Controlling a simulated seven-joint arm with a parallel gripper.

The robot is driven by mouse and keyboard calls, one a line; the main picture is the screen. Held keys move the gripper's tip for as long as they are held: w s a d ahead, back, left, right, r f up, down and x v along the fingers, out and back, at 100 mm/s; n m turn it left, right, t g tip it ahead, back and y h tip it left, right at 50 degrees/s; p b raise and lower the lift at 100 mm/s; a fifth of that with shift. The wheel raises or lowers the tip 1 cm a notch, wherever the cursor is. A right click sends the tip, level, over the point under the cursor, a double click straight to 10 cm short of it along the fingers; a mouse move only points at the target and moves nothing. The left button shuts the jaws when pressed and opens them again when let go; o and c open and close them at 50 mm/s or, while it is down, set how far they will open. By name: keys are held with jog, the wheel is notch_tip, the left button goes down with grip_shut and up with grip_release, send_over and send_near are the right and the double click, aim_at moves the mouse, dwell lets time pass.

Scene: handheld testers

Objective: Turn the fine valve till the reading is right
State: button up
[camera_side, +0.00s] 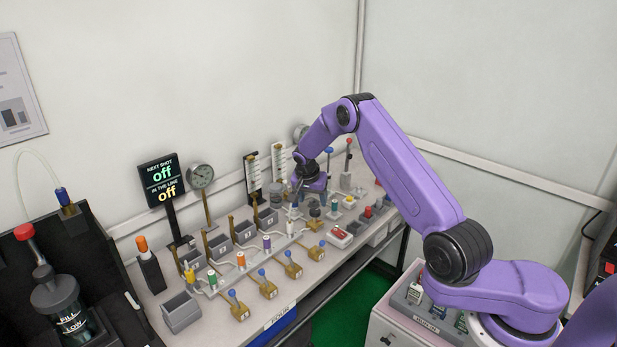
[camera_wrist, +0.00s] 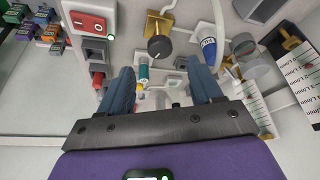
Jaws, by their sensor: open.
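My gripper (camera_side: 312,186) is over the far part of the bench, pointing down. In the wrist view its two blue-grey fingers (camera_wrist: 163,82) are spread apart with nothing clamped between them. A black round knob on a brass body (camera_wrist: 159,47) lies just beyond the fingertips; I cannot tell whether it is the fine valve. White scales marked L/min (camera_wrist: 297,68) stand at the right of the wrist view. In the side view, two upright scales (camera_side: 253,172) stand behind the gripper; their readings are too small to tell. A round dial gauge (camera_side: 201,176) stands further left.
A black display (camera_side: 161,181) reads "NEXT SHOT off, IN THE LINE off". Several brass valves with blue-tipped levers (camera_side: 292,265) line the bench front. Grey bins (camera_side: 181,312) and a red switch box (camera_wrist: 92,23) are nearby. A dark case with a jar (camera_side: 62,305) fills the left.

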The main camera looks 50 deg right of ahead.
jog(key=v, duration=1.1)
jog(key=shift+r, duration=0.2)
jog(key=shift+a, duration=0.1)
jog(key=s+a+r+n+y, duration=0.1)
jog(key=a+r+n, duration=0.15)
jog(key=a, duration=0.35)
jog(key=s+a+r+n, duration=0.1)
jog(key=a+n, duration=0.2)
jog(key=a, duration=0.2)
jog(key=s+a+r+n+y, duration=0.2)
jog(key=s+a+r+n, duration=0.1)
jog(key=s+a+n, duration=0.5)
jog(key=s+d+n+g+y, duration=0.1)
jog(key=s+d+n, duration=0.2)
jog(key=s+n, duration=0.9)
jog(key=s, duration=1.9)
jog(key=shift+s+r+g+y, duration=0.25)
jog(key=shift+r+g+y, duration=0.05)
jog(key=shift+r+g, duration=0.1)
